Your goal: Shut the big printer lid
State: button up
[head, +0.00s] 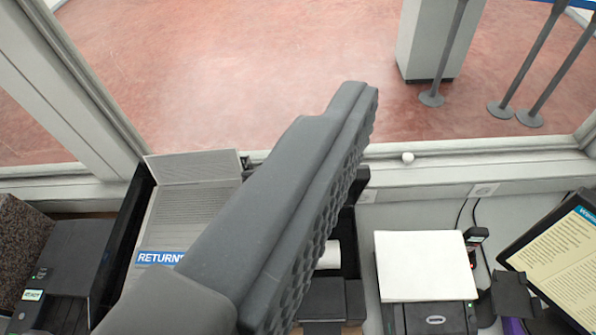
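My gripper (350,100) fills the middle of the view as a long dark grey finger with a bumpy pad on its right side. It points up and away over the counter. I cannot see a clear gap between two fingers. Behind and below it is a black printer (327,298), which looks open, with a white paper roll (328,256) showing inside. A dark upright part (349,222) behind the roll looks like its raised lid, mostly hidden by my finger. I cannot tell whether my finger touches it.
A white-topped scale (425,265) and a tilted screen (565,250) stand right. A window sill (455,172) runs behind the counter.

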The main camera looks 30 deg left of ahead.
jog(key=shift+n+g+y, duration=0.4)
jog(key=shift+g+y, duration=0.1)
jog(key=shift+g, duration=0.2)
jog(key=w+a+f, duration=0.1)
jog(key=w+f+p, duration=0.1)
jog(key=w, duration=0.1)
jog(key=w+a, duration=0.1)
jog(key=w, duration=0.1)
jog(key=shift+w+a+f, duration=0.1)
jog(key=shift+a+f, duration=0.2)
jog(key=shift+f, duration=0.1)
grip_shut()
jog(key=w+a+f+n+g+y+p, duration=0.1)
jog(key=w+a+f+n+g+p, duration=0.2)
jog(key=w+a+f, duration=0.7)
jog(key=w+a+f+n+g+y+p, duration=0.1)
jog(key=w+a+f+g+p, duration=0.35)
jog(key=a+f, duration=0.6)
jog(key=shift+t, duration=0.25)
jog(key=shift+w+d+f+p, duration=0.25)
jog(key=shift+w+d+f, duration=0.15)
jog(key=shift+f, duration=1.4)
jog(key=shift+w+d+f+p, duration=0.25)
jog(key=shift+w+d+f, duration=0.15)
jog(key=shift+f, duration=1.45)
jog(key=shift+w+d+f+p, duration=0.3)
jog(key=shift+w+f, duration=0.15)
jog(key=shift+f, duration=1.35)
